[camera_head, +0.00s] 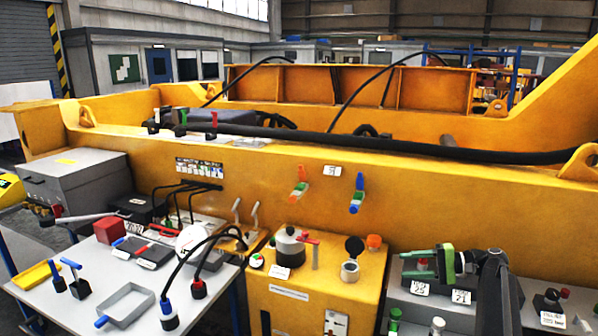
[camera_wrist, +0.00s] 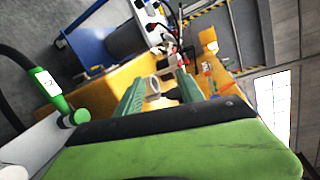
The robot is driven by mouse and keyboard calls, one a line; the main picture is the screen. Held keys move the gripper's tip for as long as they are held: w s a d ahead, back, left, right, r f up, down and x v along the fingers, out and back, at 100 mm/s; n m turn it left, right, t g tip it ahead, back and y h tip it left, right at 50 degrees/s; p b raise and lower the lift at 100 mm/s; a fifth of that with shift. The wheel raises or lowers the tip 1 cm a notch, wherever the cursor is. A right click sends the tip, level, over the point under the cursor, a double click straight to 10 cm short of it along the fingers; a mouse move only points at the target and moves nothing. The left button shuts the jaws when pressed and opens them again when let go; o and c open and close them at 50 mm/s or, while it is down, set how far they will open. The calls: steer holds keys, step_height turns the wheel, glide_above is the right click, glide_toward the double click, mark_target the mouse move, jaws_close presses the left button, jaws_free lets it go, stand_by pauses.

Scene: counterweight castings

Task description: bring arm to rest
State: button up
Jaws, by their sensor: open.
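My arm is in the lower right of the head view, with its dark links rising from the bottom edge. My gripper (camera_head: 404,264) points left, its green fingers apart, above a grey surface with number labels. In the wrist view my gripper (camera_wrist: 160,79) shows two green fingers with a gap between them. Nothing is visibly held. A pale ring-shaped fitting (camera_wrist: 152,86) appears beyond the gap, apart from the fingers as far as I can tell.
A yellow box (camera_head: 318,297) with a pot, red-handled valve and grey cup (camera_head: 349,270) stands left of my gripper. A yellow casting (camera_head: 280,165) runs behind. A grey table (camera_head: 60,300) with a tray (camera_head: 125,304) is at left. A green-ended hose (camera_wrist: 60,100) shows in the wrist view.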

steer(key=s+a+f+n+g+h, duration=0.1)
steer(key=s+a+f+g+h, duration=0.15)
steer(key=a, duration=0.65)
steer(key=s+a+f+n+g+h, duration=0.1)
steer(key=s+a+f, duration=0.3)
steer(key=a, duration=0.4)
steer(key=s+a+f+n+g+h, duration=0.1)
steer(key=s+a+f+n+g, duration=0.15)
steer(key=a, duration=0.65)
steer(key=s+d+f+t+h, duration=0.1)
steer(key=s+f+h, duration=0.5)
steer(key=s+f, duration=0.25)
steer(key=d+f+n+t+h, duration=0.1)
steer(key=d+h, duration=0.3)
steer(key=d, duration=0.4)
steer(key=shift+s+d, duration=0.25)
steer(key=shift+s, duration=0.05)
